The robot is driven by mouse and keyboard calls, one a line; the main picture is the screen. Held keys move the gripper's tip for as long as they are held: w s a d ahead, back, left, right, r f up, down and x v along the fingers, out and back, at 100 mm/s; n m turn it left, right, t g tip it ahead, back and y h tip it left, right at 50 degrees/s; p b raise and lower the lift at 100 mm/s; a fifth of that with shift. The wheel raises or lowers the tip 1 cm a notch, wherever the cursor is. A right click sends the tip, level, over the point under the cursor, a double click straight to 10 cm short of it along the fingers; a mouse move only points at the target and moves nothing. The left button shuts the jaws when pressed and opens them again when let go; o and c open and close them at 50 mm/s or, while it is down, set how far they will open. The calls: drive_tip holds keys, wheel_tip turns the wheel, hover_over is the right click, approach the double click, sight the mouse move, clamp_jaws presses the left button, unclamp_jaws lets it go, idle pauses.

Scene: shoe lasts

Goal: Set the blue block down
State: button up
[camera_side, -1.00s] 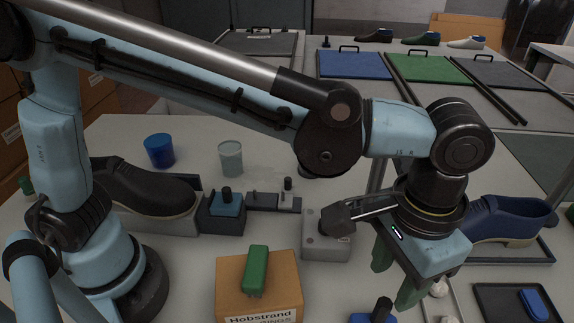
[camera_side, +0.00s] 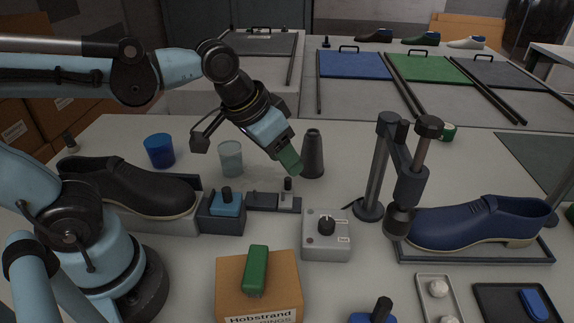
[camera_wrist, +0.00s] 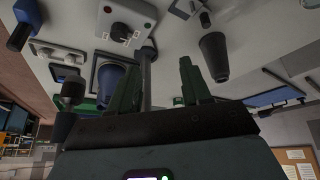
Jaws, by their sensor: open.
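A small blue block (camera_side: 535,304) lies flat in the dark tray (camera_side: 489,300) at the lower right of the side view, with nothing holding it. My gripper (camera_side: 287,160) is high over the middle of the table, far to the left of that tray. Its green fingers point down and right, near the dark cone. In the wrist view, the two green fingers (camera_wrist: 158,88) stand apart with nothing gripped between them. A blue piece with a black knob (camera_side: 373,315) is cut off at the bottom edge.
A dark cone (camera_side: 313,155) stands beside my gripper. A grey control box (camera_side: 326,236) and a press post (camera_side: 376,170) stand mid-table. A blue shoe (camera_side: 480,222) sits right. A green block (camera_side: 256,269) lies on a cardboard box (camera_side: 228,285). A black shoe (camera_side: 130,187) is left.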

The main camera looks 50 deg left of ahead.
drive_tip(key=s+a+f+n+t+y, duration=0.1)
drive_tip(key=s+a+f+t, duration=0.1)
drive_tip(key=a, duration=0.4)
drive_tip(key=shift+a, duration=0.2)
